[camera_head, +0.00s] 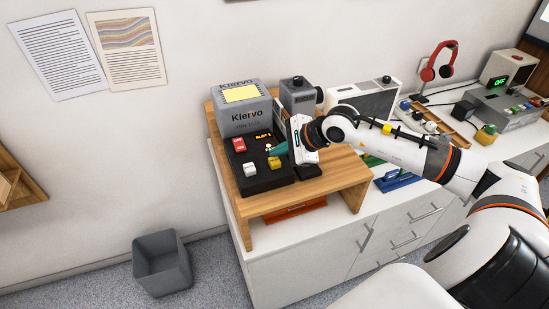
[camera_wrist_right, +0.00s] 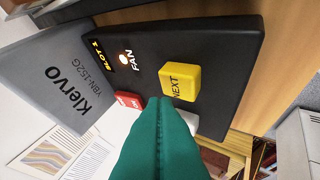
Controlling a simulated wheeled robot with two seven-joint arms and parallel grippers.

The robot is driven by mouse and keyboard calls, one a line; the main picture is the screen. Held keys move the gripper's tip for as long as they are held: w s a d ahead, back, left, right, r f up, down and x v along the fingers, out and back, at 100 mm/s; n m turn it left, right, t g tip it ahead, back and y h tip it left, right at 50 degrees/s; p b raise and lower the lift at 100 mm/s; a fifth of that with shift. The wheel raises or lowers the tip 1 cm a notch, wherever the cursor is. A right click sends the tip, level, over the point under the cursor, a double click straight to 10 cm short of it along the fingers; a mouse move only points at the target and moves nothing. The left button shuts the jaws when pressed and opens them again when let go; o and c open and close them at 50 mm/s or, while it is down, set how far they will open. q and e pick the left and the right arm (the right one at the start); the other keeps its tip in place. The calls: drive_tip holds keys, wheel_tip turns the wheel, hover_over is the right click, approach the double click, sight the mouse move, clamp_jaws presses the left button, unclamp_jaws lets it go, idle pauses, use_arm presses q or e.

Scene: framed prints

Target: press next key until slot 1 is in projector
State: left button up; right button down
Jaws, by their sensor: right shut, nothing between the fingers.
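The grey Kiervo projector (camera_head: 245,112) stands on a wooden riser, with a black key panel (camera_head: 262,179) in front. The panel has a yellow key (camera_head: 274,162), a red key (camera_head: 239,145) and a white key (camera_head: 250,169). In the right wrist view the yellow key (camera_wrist_right: 180,82) reads NEXT. The orange slot display (camera_wrist_right: 94,54) shows SLOT and a digit I cannot read surely. A FAN light (camera_wrist_right: 124,58) glows. My right gripper (camera_wrist_right: 160,102) is shut and empty, its green tips close by the NEXT key; contact is unclear. My left gripper is not in view.
The wooden riser (camera_head: 330,185) sits on a white cabinet (camera_head: 320,245). A small grey device (camera_head: 298,96) and a light box (camera_head: 365,100) stand behind my right arm. A grey bin (camera_head: 162,263) is on the floor. Red headphones (camera_head: 440,62) hang at the right.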

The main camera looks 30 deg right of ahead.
sight(278, 162)
drive_tip(key=shift+r, duration=0.1)
drive_tip(key=shift+r+p, duration=0.9)
drive_tip(key=shift+r, duration=1.55)
drive_tip(key=shift+a, duration=0.1)
